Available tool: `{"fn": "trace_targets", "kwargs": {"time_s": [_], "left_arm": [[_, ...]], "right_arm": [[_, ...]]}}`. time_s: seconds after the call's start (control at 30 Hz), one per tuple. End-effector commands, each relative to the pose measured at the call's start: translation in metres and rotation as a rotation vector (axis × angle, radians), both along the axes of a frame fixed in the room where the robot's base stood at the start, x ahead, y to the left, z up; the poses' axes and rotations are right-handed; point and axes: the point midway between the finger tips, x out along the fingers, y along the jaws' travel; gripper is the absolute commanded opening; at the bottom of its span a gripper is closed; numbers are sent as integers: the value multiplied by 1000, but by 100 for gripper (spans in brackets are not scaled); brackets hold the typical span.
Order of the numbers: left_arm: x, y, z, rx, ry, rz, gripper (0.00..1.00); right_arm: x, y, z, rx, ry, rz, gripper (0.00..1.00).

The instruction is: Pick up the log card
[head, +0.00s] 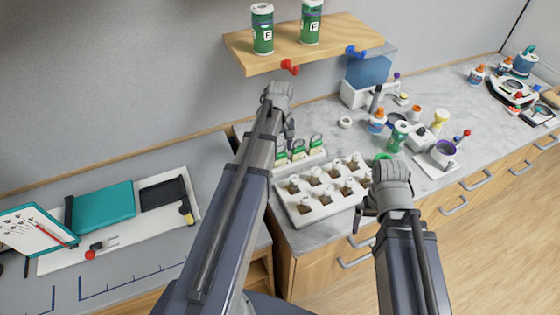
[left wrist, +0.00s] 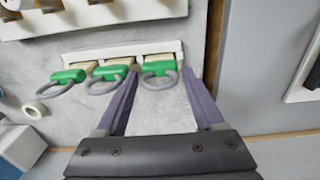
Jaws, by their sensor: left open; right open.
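A white sheet with dark marks on a teal-edged board (head: 30,229) lies at the far left of the head view; I cannot tell whether this is the log card. My left gripper (left wrist: 160,76) is open. In the left wrist view its two fingers stand either side of the right-hand green-topped piece (left wrist: 158,69) with a grey ring, one of 3 in a white rack (left wrist: 112,52). I cannot tell whether the fingers touch it. In the head view my left arm partly covers this rack. My right gripper (head: 370,208) is open beside the white tray.
A white tray (head: 327,208) with several white-topped pieces stands right of my left arm. Several bottles and tools crowd the counter beyond. A wooden shelf (head: 310,46) with green cans hangs above. A teal folder (head: 103,207) and black pouch (head: 163,193) lie on the left.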

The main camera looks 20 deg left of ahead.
Motion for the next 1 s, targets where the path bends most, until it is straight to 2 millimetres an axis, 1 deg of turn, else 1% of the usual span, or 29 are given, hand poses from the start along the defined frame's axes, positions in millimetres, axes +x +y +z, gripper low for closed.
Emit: {"fn": "trace_targets", "kwargs": {"time_s": [0.03,0.2,0.3,0.4,0.6,0.67,1.0], "left_arm": [[0,0,-11,0,0,0,70],[0,-1,-33,0,0,0,70],[0,-1,-42,0,0,0,70],[0,-1,-44,0,0,0,70],[0,-1,-42,0,0,0,70],[0,-1,-42,0,0,0,64],[0,0,-42,0,0,0,26]], "right_arm": [[0,0,-11,0,0,0,100],[0,0,-33,0,0,-1,100],[0,0,-42,0,0,-2,100],[0,0,-44,0,0,-2,100],[0,0,-42,0,0,-2,100],[0,0,-42,0,0,-2,100],[0,0,-42,0,0,-2,100]]}}
